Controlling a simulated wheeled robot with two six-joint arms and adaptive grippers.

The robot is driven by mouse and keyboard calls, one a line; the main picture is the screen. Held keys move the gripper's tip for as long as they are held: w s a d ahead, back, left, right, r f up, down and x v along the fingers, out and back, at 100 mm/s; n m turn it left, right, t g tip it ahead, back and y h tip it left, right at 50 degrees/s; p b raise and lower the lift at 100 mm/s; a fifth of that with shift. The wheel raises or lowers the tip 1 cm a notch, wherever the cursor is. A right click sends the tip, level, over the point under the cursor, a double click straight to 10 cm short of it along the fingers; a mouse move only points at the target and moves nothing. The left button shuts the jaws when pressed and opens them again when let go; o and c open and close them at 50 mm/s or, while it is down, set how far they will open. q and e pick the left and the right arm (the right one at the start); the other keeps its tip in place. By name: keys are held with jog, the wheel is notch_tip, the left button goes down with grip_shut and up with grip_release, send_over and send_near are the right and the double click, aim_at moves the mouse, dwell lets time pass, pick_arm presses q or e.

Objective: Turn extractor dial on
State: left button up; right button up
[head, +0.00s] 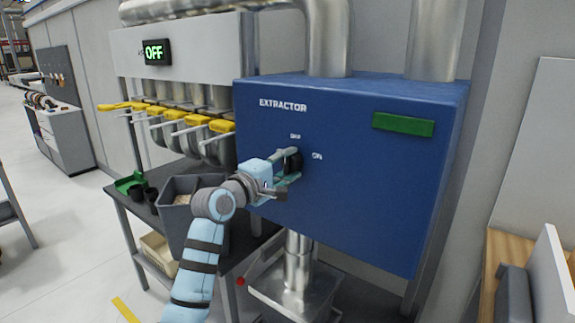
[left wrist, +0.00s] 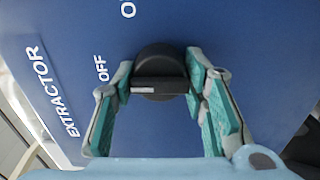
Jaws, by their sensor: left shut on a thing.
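The black extractor dial (head: 294,160) is on the front of the blue extractor box (head: 380,190). OFF is printed above the dial and ON to its right. My left gripper (head: 287,165) reaches the dial from the front and hides part of it. In the left wrist view, the dial (left wrist: 160,72) sits between the green-padded fingers of my left gripper (left wrist: 160,88), which is shut on its grip bar. The white mark on the bar is at the end near the OFF label. The status display (head: 157,52) reads OFF in green. My right gripper is not in view.
Yellow-handled levers (head: 185,122) on metal ducts are left of the box. A grey bin (head: 178,215) stands on a dark table below them. A green plate (head: 403,124) is at the box's upper right. A wooden bench (head: 500,245) is at the far right.

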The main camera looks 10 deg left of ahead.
pick_arm(q)
jog(key=shift+m, duration=0.3)
jog(key=m+p, duration=0.1)
jog(key=m, duration=0.2)
jog(key=shift+p, duration=0.35)
jog(key=m, duration=0.3)
jog(key=shift+m, duration=0.3)
jog(key=m, duration=0.4)
jog(key=shift+f+m, duration=0.1)
jog(key=shift+m, duration=0.2)
jog(key=m+b, duration=0.1)
jog(key=m, duration=0.4)
jog(key=shift+m, duration=0.4)
jog(key=o, duration=1.2)
jog(key=shift+c, duration=0.2)
